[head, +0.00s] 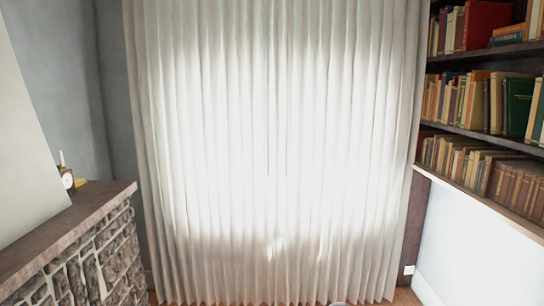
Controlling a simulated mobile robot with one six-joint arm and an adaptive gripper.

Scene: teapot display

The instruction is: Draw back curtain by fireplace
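A white pleated curtain (270,150) fills the middle of the head view and hangs almost to the floor. It is drawn across, and bright light shows through its centre. The stone fireplace (95,262) stands at the lower left with a dark mantel top (85,222). A gap of wall shows between the fireplace and the curtain's left edge. My gripper is not visible in this view.
A bookshelf (480,135) with several rows of books is at the right, above a white wall panel. A strip of wooden floor (404,297) shows at the lower right.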

